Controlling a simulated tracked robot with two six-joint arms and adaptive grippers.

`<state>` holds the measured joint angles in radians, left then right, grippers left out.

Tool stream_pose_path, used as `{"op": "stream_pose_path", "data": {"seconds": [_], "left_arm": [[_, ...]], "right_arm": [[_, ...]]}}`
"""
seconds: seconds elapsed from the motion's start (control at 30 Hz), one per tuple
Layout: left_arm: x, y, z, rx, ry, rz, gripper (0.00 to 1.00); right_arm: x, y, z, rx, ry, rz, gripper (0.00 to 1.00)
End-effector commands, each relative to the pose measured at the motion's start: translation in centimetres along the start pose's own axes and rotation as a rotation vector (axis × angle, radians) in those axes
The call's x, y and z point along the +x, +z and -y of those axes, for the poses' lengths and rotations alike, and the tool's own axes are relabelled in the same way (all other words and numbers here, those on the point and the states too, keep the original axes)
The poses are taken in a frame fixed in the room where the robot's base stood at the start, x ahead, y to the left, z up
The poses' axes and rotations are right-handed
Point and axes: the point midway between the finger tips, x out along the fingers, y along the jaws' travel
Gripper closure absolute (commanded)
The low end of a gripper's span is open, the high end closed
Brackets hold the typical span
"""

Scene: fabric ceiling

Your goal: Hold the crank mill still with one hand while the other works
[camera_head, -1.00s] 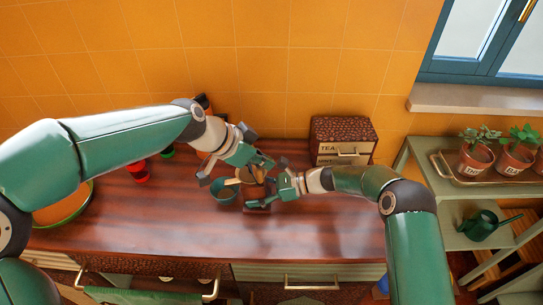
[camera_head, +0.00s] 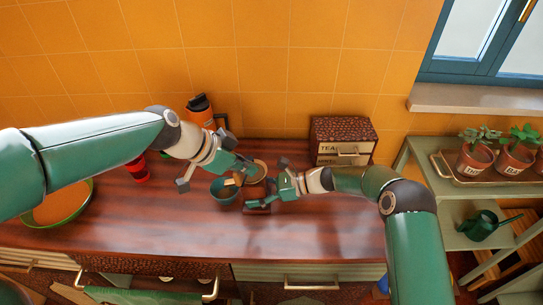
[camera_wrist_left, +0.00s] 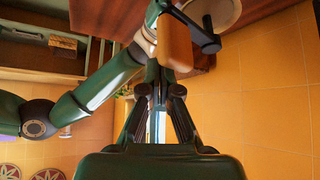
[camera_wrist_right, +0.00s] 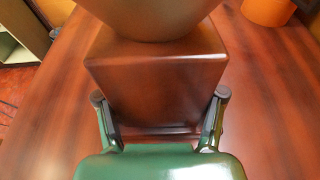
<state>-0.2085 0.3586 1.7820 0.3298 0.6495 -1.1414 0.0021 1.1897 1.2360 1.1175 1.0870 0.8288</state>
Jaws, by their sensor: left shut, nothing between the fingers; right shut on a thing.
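The crank mill (camera_head: 256,172) stands on the wooden counter, partly hidden by my grippers. My right gripper (camera_head: 274,187) is shut on its brown box-shaped body (camera_wrist_right: 155,80), one finger on each side in the right wrist view (camera_wrist_right: 160,118). My left gripper (camera_head: 246,168) is shut and empty at the mill's upper left. In the left wrist view, its fingers (camera_wrist_left: 160,92) point at the wooden crank knob (camera_wrist_left: 175,42), which sits on a dark crank arm (camera_wrist_left: 207,40). I cannot tell whether they touch the knob.
An orange bottle with a black top (camera_head: 200,112) stands behind my left wrist. A tea drawer box (camera_head: 342,130) is at the back right. A green-rimmed dish (camera_head: 62,207) lies at left. The right counter is clear.

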Motion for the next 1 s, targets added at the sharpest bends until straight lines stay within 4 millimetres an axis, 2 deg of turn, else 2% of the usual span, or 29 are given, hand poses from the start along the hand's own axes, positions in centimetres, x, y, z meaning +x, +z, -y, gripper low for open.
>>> {"op": "stream_pose_path", "data": {"seconds": [0.1, 0.43, 0.73, 1.0], "left_arm": [[-0.4, 0.5, 0.2, -0.002, 0.000, 0.001, 1.00], [-0.4, 0.6, 0.2, 0.000, 0.000, 0.001, 1.00], [-1.6, 2.0, 1.6, -0.001, -0.002, 0.001, 1.00], [-1.7, 2.0, 1.6, 0.000, -0.001, 0.000, 1.00]], "right_arm": [[-0.1, 0.1, 0.1, -0.001, -0.002, 0.002, 0.62], [-0.1, 0.1, 0.1, -0.001, -0.002, 0.002, 0.62], [-0.1, 0.1, 0.1, -0.001, -0.001, 0.002, 0.62], [-0.1, 0.1, 0.1, -0.001, -0.001, 0.002, 0.62]]}}
